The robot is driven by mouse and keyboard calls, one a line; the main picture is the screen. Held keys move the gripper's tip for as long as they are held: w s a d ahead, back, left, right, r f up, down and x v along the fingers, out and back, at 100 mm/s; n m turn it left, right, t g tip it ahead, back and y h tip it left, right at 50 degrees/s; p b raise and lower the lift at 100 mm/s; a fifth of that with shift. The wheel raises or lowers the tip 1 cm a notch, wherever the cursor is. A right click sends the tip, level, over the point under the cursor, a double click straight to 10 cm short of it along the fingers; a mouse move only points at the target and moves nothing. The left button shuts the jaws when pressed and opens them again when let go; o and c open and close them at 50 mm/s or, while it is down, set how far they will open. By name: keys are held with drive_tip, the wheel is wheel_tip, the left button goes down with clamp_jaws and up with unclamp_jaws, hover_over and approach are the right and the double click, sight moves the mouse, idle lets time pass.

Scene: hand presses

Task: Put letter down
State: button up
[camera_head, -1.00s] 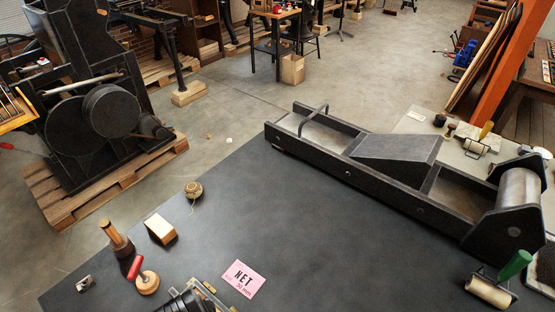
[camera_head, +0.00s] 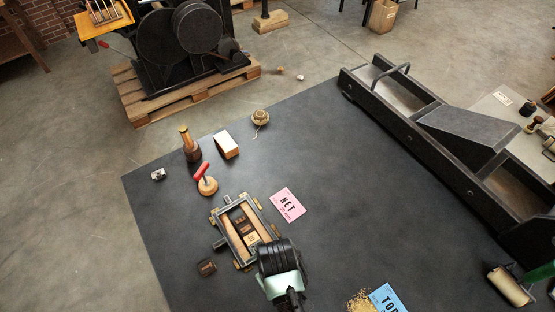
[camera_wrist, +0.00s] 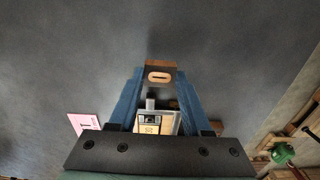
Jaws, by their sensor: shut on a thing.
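My gripper (camera_wrist: 160,80) is shut on a small wooden letter block (camera_wrist: 159,67) with a pale oval mark on its face, held between the tips of the blue fingers. In the head view my wrist hides the fingertips and the held letter. A metal-edged frame (camera_head: 224,233) lies on the dark table, just beyond my wrist in that view. It holds wooden pieces, including dark letter blocks and a paler one (camera_head: 252,239). A loose dark letter block (camera_head: 207,267) lies on the table to the left of the frame. I cannot tell the held letter's height above the table.
A pink card (camera_head: 287,204) lies right of the frame; a blue card (camera_head: 387,300) is at the bottom. A red-handled stamp (camera_head: 207,185), a wooden-handled tool (camera_head: 189,145) and a wooden block (camera_head: 226,145) stand beyond. A long press (camera_head: 455,165) borders the right. The table's middle is clear.

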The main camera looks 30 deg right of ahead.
drive_tip(key=shift+f, duration=1.45)
drive_tip(key=shift+f, duration=0.1)
drive_tip(key=o, duration=1.2)
wheel_tip(320, 180, up, 12)
drive_tip(key=shift+r+b, duration=0.15)
drive_tip(key=shift+b, duration=0.15)
